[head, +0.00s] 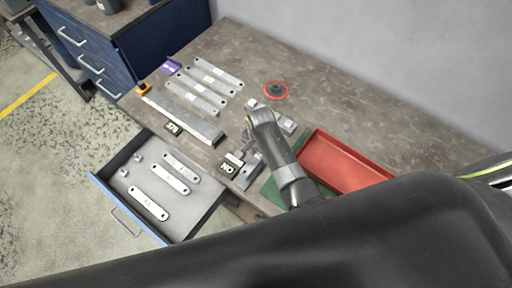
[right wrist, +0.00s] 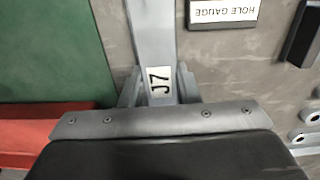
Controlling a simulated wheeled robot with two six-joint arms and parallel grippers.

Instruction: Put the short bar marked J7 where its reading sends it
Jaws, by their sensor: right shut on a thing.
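My right gripper (head: 251,160) is shut on a grey metal bar marked J7 (right wrist: 152,30), beside the hole gauge. In the right wrist view the bar lies between the two fingers, with its J7 label facing the camera and its far end cut off by the frame. The white HOLE GAUGE label (right wrist: 223,11) reads upside down just right of the bar there. My arm hides part of this spot. My left gripper is not in view.
An open blue drawer (head: 207,218) holds several bars and small pegs. Several labelled bars (head: 217,73) lie at the back left of the bench. A red tray (head: 345,145) and green mat (head: 271,190) are right of my gripper. A red ring (head: 288,93) lies behind.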

